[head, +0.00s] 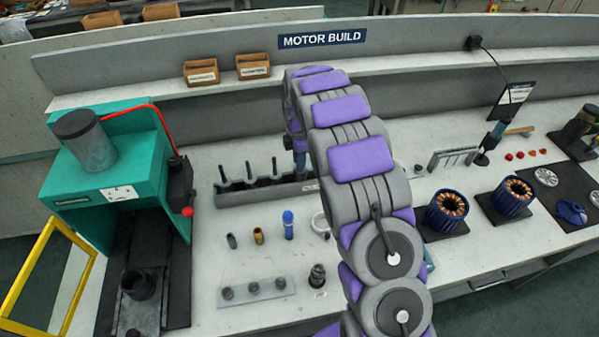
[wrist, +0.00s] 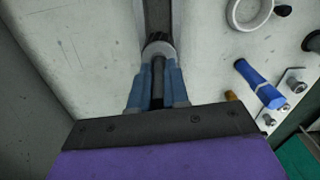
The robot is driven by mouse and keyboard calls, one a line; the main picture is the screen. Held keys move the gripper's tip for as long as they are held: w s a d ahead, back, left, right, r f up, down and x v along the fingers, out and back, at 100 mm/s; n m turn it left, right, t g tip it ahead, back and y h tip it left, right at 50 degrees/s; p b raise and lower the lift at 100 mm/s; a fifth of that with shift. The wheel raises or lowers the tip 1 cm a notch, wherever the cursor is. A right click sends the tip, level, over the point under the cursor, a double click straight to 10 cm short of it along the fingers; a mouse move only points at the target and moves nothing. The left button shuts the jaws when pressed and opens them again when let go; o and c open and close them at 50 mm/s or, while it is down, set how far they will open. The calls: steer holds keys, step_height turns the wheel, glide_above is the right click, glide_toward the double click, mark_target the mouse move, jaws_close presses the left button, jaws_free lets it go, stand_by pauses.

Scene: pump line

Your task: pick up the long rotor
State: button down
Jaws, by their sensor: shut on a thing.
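A dark rack (head: 240,196) stands on the bench left of my arm, with several upright rotor shafts in it. My gripper (wrist: 157,85) is shut on a rotor (wrist: 158,50), with the dark shaft between its blue fingers and a grey and black body beyond them. In the head view my gripper (head: 299,146) is at the right end of the rack, mostly behind my arm, and the held rotor is largely hidden. I cannot tell whether the held rotor still touches the rack, nor compare its length with the others.
A blue cylinder (head: 288,224) and small parts stand in front of the rack. A green press (head: 110,180) with a yellow guard is at the left. Two blue stators (head: 447,212) (head: 511,195) stand at the right. A shelf with two boxes (head: 201,72) (head: 252,66) runs behind.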

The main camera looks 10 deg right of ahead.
stand_by(0.5)
steer(key=shift+w+d+r, duration=0.1)
steer(key=shift+w+r, duration=0.05)
steer(key=shift+r, duration=0.35)
step_height(320, 180, up, 9)
steer(key=shift+r+p, duration=0.1)
steer(key=shift+p, duration=1.15)
